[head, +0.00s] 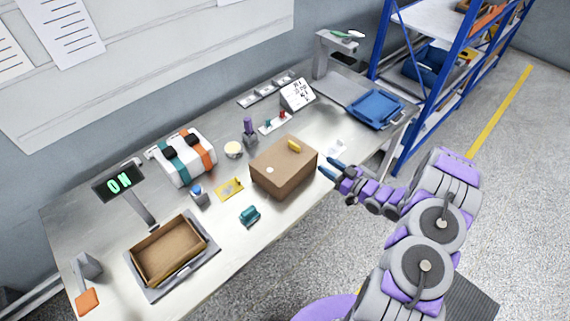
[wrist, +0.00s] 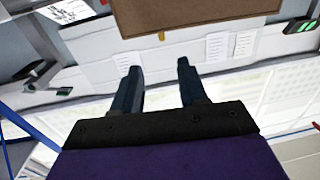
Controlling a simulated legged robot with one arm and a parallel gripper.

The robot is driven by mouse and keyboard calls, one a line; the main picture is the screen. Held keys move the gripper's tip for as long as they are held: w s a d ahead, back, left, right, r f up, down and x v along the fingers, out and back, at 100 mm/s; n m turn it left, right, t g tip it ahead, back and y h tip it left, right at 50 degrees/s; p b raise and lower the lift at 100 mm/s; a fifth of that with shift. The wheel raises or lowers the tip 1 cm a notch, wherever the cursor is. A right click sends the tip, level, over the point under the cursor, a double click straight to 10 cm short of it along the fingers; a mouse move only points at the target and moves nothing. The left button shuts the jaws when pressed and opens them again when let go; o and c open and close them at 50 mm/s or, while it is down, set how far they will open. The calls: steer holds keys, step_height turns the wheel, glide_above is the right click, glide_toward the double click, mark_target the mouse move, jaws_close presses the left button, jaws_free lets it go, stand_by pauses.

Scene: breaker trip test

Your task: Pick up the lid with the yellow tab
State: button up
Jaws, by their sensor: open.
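The lid (head: 282,163) is the flat brown top of a cardboard-coloured box on the bench in the head view. Its yellow tab (head: 294,146) stands on the top near the far edge, and a pale round spot lies nearer the left. My gripper (head: 333,167) is just right of the box, its two dark blue fingers apart and empty, pointing toward it. In the wrist view my gripper (wrist: 160,80) shows open with nothing between the fingers. A brown panel (wrist: 195,14) fills the top middle there; I cannot tell whether it is lid or box side.
An open brown tray (head: 168,251) sits on a scale at the left. A teal item (head: 250,215), a yellow card (head: 229,188) and a purple-topped item (head: 248,131) are near the box. A blue tray (head: 375,108) lies to the right, beside blue shelving (head: 426,85).

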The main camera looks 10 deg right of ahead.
mark_target(300, 150)
steer(key=x, duration=0.4)
steer(key=b+x, duration=0.1)
steer(key=x, duration=0.2)
steer(key=f+b+x, duration=0.1)
steer(key=x, duration=0.3)
steer(key=shift+w+a, duration=0.15)
steer(key=shift+a, duration=0.15)
steer(key=shift+w+a, duration=0.45)
steer(key=shift+w, duration=0.05)
jaws_close()
